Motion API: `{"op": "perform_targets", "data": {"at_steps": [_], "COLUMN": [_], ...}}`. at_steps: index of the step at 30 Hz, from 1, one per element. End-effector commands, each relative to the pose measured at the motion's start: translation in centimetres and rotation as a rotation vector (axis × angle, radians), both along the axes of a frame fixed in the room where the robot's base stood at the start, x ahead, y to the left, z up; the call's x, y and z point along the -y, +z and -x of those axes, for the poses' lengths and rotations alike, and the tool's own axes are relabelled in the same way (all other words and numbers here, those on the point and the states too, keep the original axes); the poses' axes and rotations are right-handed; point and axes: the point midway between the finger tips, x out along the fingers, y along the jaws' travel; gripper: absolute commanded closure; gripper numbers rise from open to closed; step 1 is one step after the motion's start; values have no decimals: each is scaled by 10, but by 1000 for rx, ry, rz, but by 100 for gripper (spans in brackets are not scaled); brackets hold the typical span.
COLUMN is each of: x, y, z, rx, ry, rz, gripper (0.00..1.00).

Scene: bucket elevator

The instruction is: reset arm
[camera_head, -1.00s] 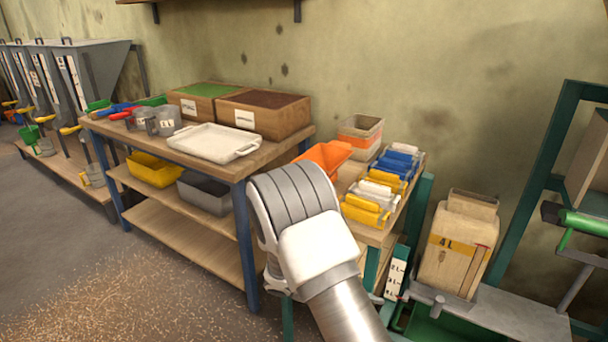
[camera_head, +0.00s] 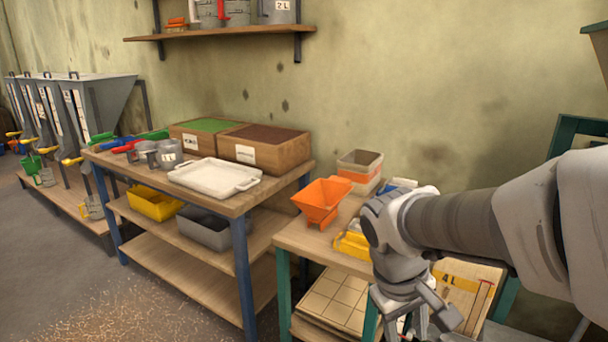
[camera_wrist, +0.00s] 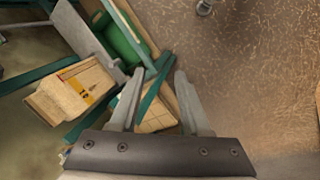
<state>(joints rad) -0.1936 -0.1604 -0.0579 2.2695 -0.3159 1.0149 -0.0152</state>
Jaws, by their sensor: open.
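My gripper (camera_wrist: 158,100) is open and empty in the wrist view, with its two fingers apart above the floor and the green frame. In the head view my gripper (camera_head: 425,318) hangs at the lower right, in front of the small wooden table. My arm crosses the right side of the head view and hides part of that table. The same box shows partly behind my wrist in the head view (camera_head: 470,285).
An orange hopper (camera_head: 321,200) and a beige container (camera_head: 360,165) stand on the small table. A shelf (camera_head: 215,33) is on the wall.

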Motion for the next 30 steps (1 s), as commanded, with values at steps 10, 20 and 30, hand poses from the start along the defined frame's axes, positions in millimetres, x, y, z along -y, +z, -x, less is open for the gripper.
{"op": "perform_targets", "data": {"at_steps": [10,20,30], "x": [-9,-19,-19], "y": [45,84,164], "z": [48,74,73], "rx": [279,456,452], "ry": [-162,-248,-245], "rz": [-215,-335,-332], "gripper": [53,53,53]}}
